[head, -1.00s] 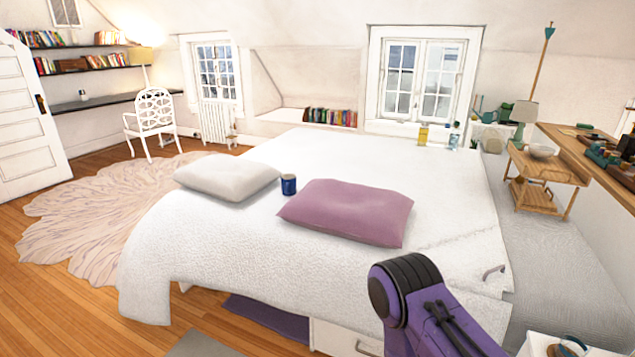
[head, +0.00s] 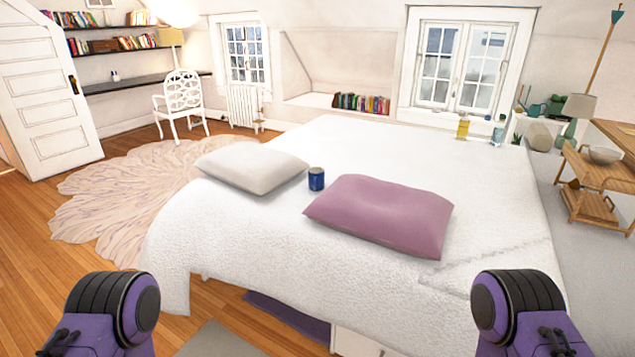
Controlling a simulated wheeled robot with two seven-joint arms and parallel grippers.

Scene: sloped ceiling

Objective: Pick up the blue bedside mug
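A blue mug (head: 316,179) stands upright on the white bed (head: 240,240), in the gap between a white pillow and a purple pillow. Both of my arms show at the bottom of the head view, one at the left and one at the right, well short of the bed's pillows. Only purple and black arm links are visible. My left and right grippers are out of the picture. Nothing hides the mug.
The white pillow (head: 252,166) lies left of the mug and the purple pillow (head: 380,213) lies close on its right. A wooden cart (head: 592,185) stands at the right. Wooden floor and a pale rug (head: 120,200) lie open at the left.

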